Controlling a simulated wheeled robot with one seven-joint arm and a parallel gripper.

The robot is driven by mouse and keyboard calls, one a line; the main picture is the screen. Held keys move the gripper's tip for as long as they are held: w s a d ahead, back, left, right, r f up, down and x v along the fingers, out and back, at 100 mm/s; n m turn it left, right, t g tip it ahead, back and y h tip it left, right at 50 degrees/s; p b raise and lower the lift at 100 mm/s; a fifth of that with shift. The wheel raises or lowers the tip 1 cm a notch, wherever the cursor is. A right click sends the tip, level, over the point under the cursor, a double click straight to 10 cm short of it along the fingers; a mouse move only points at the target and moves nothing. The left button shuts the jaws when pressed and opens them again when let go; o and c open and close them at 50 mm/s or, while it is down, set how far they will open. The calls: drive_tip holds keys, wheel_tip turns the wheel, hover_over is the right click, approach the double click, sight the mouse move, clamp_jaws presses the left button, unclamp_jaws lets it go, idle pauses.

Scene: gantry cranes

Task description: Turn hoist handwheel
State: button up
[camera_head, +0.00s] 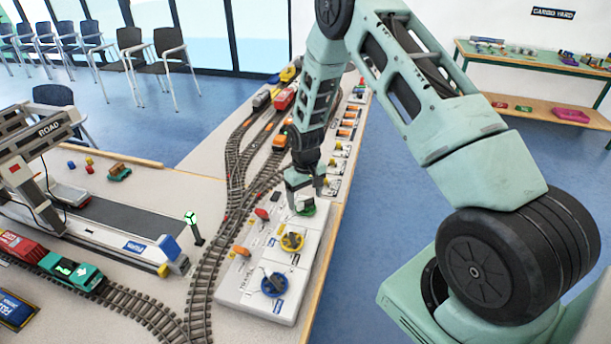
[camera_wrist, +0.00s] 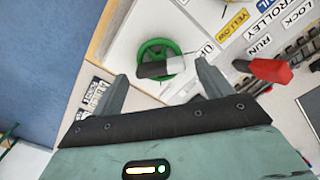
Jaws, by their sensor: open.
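A green handwheel (camera_wrist: 158,44) with a dark and white bar across it sits on a white control panel (camera_head: 262,300). It also shows just under my gripper in the head view (camera_head: 308,210). My gripper (camera_wrist: 162,74) is open, with one finger on each side of the lower part of the green wheel in the wrist view. I cannot tell whether the fingers touch the wheel. A yellow handwheel (camera_head: 292,241) and a blue handwheel (camera_head: 274,285) sit nearer on the same panel. Which wheel is the hoist's is not readable; a label beside the green one is partly hidden.
A red lever (camera_wrist: 268,70) stands right of the green wheel, by RUN and LOCK labels. Toy tracks (camera_head: 203,290) run left of the panel. A gantry crane (camera_head: 40,150) stands at the left. Blue floor (camera_head: 375,200) lies clear right of the table.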

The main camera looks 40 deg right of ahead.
wheel_tip(320, 180, up, 17)
drive_tip(key=b, duration=0.2)
drive_tip(key=shift+f+b, duration=0.15)
drive_tip(key=shift+b, duration=0.15)
idle(2.2)
